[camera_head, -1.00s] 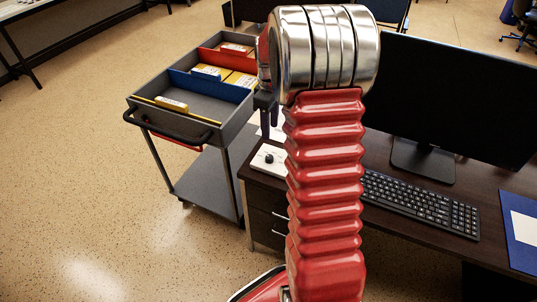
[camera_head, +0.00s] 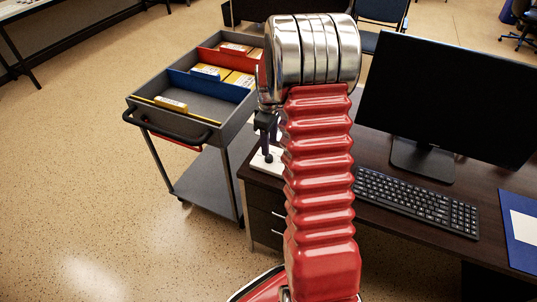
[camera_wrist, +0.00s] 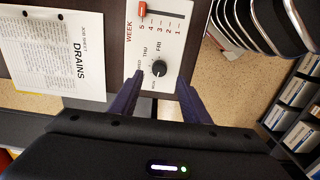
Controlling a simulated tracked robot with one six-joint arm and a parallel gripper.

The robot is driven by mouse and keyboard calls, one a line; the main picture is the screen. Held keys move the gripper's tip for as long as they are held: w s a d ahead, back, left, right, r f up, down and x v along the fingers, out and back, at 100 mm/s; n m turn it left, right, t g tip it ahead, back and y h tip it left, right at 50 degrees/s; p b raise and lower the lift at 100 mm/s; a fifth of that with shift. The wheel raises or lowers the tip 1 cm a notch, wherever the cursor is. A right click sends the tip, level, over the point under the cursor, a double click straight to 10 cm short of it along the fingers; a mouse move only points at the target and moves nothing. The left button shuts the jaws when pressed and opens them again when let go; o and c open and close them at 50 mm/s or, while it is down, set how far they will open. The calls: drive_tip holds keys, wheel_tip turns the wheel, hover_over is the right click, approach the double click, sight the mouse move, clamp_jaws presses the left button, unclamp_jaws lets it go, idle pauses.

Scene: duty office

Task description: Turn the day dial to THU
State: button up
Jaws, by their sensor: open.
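The day dial (camera_wrist: 159,68) is a small black round knob on a white panel (camera_wrist: 133,42), with day names printed around it; THU and FRI read beside it. I cannot tell surely which day its mark points to. The white panel also shows on the desk in the head view (camera_head: 262,168), partly hidden by my arm. My gripper (camera_wrist: 160,76) is open, its two purple fingers apart on either side of the dial in the wrist view. I cannot tell whether they touch it. In the head view my gripper (camera_head: 268,140) is over the panel, partly hidden.
A red-handled WEEK slider (camera_wrist: 142,10) is on the same panel, at the 5 end. A sheet headed DRAINS (camera_wrist: 55,50) lies beside the panel. A keyboard (camera_head: 415,198) and monitor (camera_head: 440,100) stand on the desk. A grey trolley (camera_head: 205,190) with folders stands left.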

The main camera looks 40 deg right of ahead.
sight(269, 157)
wheel_tip(269, 157, down, 6)
idle(0.4)
drive_tip(key=shift+c, duration=0.4)
drive_tip(key=c, duration=0.9)
drive_tip(key=shift+a, duration=0.3)
drive_tip(key=shift+c, duration=0.2)
drive_tip(key=shift+d, duration=0.3)
drive_tip(key=shift+c, duration=0.2)
